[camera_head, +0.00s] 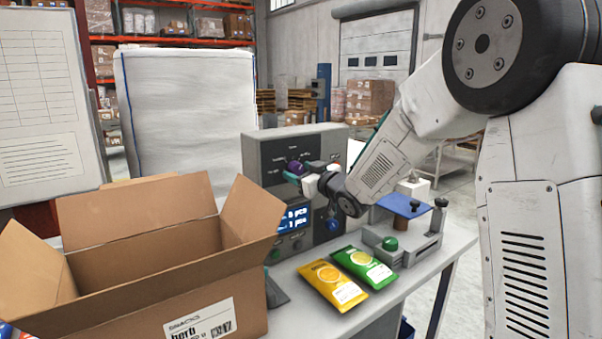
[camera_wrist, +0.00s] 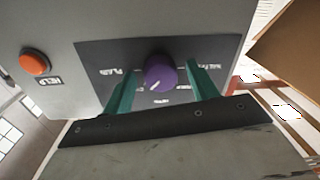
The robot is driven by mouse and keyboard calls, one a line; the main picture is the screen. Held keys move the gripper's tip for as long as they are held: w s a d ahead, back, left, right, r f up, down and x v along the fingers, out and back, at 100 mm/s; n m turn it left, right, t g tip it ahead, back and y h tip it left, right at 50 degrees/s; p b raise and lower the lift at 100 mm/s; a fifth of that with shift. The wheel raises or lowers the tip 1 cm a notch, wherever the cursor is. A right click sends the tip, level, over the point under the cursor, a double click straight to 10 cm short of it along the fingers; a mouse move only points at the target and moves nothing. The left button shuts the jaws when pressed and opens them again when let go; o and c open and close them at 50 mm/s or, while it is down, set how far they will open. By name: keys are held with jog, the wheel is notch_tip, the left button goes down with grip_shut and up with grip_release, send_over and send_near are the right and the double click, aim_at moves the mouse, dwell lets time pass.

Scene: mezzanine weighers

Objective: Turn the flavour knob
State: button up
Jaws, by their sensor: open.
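The flavour knob (camera_wrist: 160,73) is purple and round, with a pale pointer mark, on a dark labelled panel of a grey machine (camera_head: 264,150). The knob (camera_head: 294,167) also shows in the head view, partly hidden by my gripper. My gripper (camera_wrist: 160,85) is open, with a green finger on each side of the knob. Gaps show between both fingers and the knob in the wrist view. In the head view my gripper (camera_head: 292,176) is at the machine's front face, coming from the right. The small panel words are mostly unreadable.
An orange HELP button (camera_wrist: 35,62) is left of the panel in the wrist view. An open cardboard box (camera_head: 150,275) stands at the left front. Yellow (camera_head: 333,286) and green (camera_head: 364,266) packets lie on the table. A small scale-like device (camera_head: 403,240) stands at the right.

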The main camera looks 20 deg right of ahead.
jog(key=c, duration=1)
jog(key=shift+n, duration=0.4)
jog(key=n, duration=0.3)
jog(key=shift+n, duration=2.4)
jog(key=o, duration=1)
jog(key=shift+r, duration=0.1)
